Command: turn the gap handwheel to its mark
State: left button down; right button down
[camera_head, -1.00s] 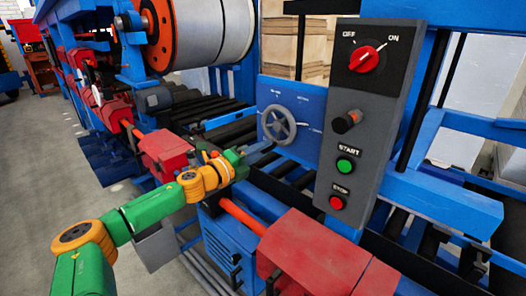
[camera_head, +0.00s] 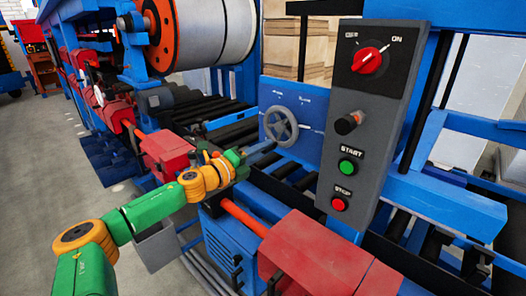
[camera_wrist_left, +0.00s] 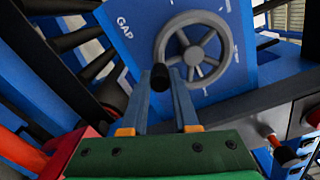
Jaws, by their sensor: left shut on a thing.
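The gap handwheel (camera_head: 281,127) is a grey spoked wheel on a blue panel (camera_head: 310,141). In the left wrist view the wheel (camera_wrist_left: 216,50) sits just beyond my fingers, with the word GAP on the panel to its left. My left gripper (camera_head: 272,147) reaches the lower left of the wheel. In the left wrist view its fingers (camera_wrist_left: 160,82) are shut on the wheel's dark handle knob (camera_wrist_left: 160,76). The mark is too small to make out. My right gripper is not in view.
A grey control box (camera_head: 365,120) stands to the right of the wheel, with a red selector knob (camera_head: 369,61), a green START button (camera_head: 347,167) and a red STOP button (camera_head: 339,204). Red machine housings (camera_head: 312,255) and black rollers lie around my left arm.

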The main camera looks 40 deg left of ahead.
pick_arm(q)
jog(key=shift+a+r, duration=0.1)
dwell(0.6)
jog(key=c, duration=0.7)
grip_release()
